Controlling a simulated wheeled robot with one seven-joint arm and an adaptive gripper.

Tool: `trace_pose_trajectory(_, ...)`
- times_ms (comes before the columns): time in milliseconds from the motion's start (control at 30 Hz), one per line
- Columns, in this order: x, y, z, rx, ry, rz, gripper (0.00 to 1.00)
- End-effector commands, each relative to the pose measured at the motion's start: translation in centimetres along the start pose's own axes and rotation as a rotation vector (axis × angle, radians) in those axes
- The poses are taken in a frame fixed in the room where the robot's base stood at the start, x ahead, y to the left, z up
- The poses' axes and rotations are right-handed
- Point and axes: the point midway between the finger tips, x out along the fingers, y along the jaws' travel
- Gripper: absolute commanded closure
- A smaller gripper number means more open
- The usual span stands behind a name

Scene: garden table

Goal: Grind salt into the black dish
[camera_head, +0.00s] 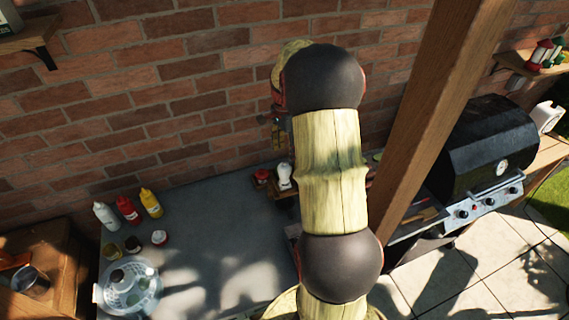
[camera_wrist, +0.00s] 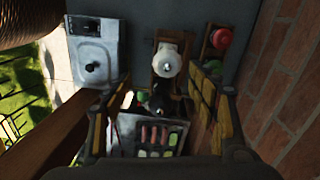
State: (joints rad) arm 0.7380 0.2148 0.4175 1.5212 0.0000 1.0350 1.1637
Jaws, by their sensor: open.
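A white grinder (camera_head: 284,176), which looks like the salt mill, stands upright near the back of the grey table in the camera_head view. In the wrist view its pale round top (camera_wrist: 167,62) shows beyond the fingers, apart from them, over a wooden holder (camera_wrist: 165,46). My gripper (camera_wrist: 158,96) is open and empty, its two fingers spread left and right. In the camera_head view my gripper (camera_head: 277,131) hangs above the grinder, in front of the brick wall. I cannot make out the black dish for certain; my arm hides part of the table.
A red-topped jar (camera_head: 262,176) stands just left of the grinder. A tray of food (camera_wrist: 150,136) lies low in the wrist view, beside a dark object (camera_wrist: 158,104). Sauce bottles (camera_head: 128,209) and a clear bowl (camera_head: 131,290) stand at left. A wooden post (camera_head: 440,110) and grill (camera_head: 492,150) are right.

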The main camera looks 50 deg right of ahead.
Motion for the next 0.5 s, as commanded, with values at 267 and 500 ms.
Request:
trace_pose_trajectory(267, 1.18, -0.51, -0.22, -0.527, 0.018, -0.023, 0.42)
trace_pose_trajectory(500, 1.15, -0.96, -0.41, -0.774, 0.035, -0.034, 0.42)
